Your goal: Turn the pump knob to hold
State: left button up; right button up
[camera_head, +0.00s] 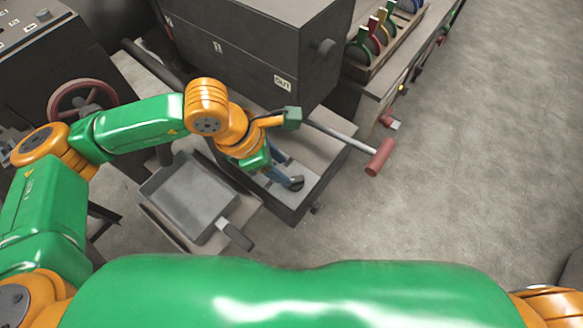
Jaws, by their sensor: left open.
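A grey machine with a dark box (255,45) and a low base (325,165) stands at the top middle. A small dark knob (296,183) sits on top of the base near its front. I cannot tell for sure which is the pump knob, and no "hold" mark is readable. My left gripper (274,140) is over the base, its two green-tipped fingers spread apart and nothing visible between them. It is above and left of the small knob, apart from it in the picture. My right gripper is out of view.
A lever with a red handle (379,157) sticks out right of the base, close to my left gripper. A grey pan (190,195) stands at the left, and a red handwheel (83,102) is further left. Coloured rings (372,40) stand in a rack.

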aim_at(294, 179)
pick_arm(q)
jog(key=p+x, duration=0.1)
jog(key=x, duration=0.4)
jog(key=shift+d+f, duration=0.2)
jog(key=shift+f, duration=0.15)
jog(key=shift+s, duration=0.1)
jog(key=c, duration=0.4)
grip_shut()
